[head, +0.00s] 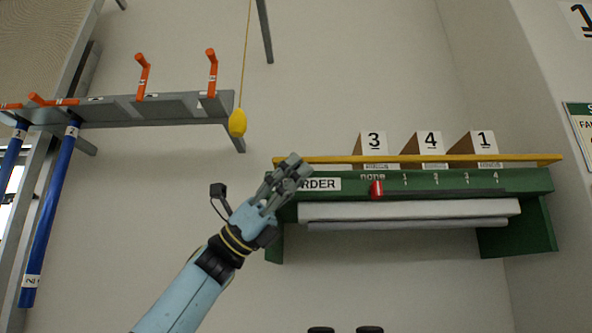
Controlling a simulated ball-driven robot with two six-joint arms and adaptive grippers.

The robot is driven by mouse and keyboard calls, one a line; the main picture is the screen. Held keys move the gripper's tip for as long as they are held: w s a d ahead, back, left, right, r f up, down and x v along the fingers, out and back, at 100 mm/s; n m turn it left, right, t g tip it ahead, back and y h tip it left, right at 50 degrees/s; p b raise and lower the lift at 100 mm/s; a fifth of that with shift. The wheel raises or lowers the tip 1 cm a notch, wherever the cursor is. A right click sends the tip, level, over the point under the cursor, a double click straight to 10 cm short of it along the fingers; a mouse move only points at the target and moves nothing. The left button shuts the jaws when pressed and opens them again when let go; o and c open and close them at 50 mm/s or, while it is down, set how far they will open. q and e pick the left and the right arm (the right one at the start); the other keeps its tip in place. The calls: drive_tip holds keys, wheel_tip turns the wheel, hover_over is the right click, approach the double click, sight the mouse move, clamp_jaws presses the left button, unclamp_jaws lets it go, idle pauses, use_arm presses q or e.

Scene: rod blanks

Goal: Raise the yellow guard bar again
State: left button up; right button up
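The yellow guard bar (405,159) lies level along the top front edge of the green shelf unit (540,180), passing in front of the lower part of the number blocks. My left gripper (299,169) is at the left end of the bar and overlaps it in the picture. I cannot tell whether it touches the bar. Its fingers lie close together in this view, and I cannot make out whether they are open or shut. It hides part of the order label. My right gripper is not in view.
Blocks marked 3 (373,143), 4 (431,143) and 1 (485,142) stand behind the bar. A red slider (376,190) sits at "none". A yellow pull (237,122) hangs on a cord left of the shelf. A grey rack (160,108) with orange hooks and blue rods is at left.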

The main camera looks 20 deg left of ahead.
use_arm(q)
clamp_jaws()
drive_tip(key=shift+n, duration=0.3)
